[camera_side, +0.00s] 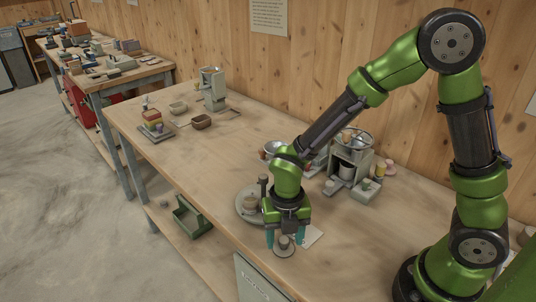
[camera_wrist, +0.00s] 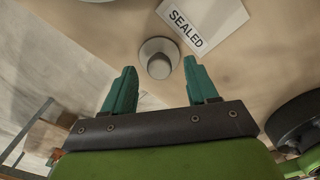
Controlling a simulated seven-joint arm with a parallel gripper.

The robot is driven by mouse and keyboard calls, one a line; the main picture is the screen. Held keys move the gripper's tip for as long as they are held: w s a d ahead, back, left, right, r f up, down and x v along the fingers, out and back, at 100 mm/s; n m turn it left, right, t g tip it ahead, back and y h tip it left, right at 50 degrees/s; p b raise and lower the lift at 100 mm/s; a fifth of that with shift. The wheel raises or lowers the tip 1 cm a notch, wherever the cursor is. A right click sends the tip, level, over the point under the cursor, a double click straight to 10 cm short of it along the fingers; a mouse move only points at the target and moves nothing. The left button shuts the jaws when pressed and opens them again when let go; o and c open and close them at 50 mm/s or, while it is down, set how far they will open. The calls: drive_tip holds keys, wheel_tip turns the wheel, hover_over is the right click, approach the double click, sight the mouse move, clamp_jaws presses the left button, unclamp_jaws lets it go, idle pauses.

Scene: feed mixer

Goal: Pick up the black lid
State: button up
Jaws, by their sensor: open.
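In the side view the lid (camera_side: 284,250) sits below my gripper, near the table's front edge. My gripper (camera_side: 285,236) points down with its two teal fingers apart and nothing between them. In the wrist view my gripper (camera_wrist: 158,75) has its fingertips to the left and right of the lid, with visible gaps. How high the fingertips are above the table is hard to tell.
A white card reading SEALED (camera_wrist: 203,22) lies right beside the lid. A grey machine (camera_side: 350,170) stands farther back. The table's front edge (camera_side: 215,232) is close; the table's middle left is clear.

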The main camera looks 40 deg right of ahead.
drive_tip(key=shift+f, duration=0.4)
drive_tip(key=shift+c, duration=0.5)
clamp_jaws()
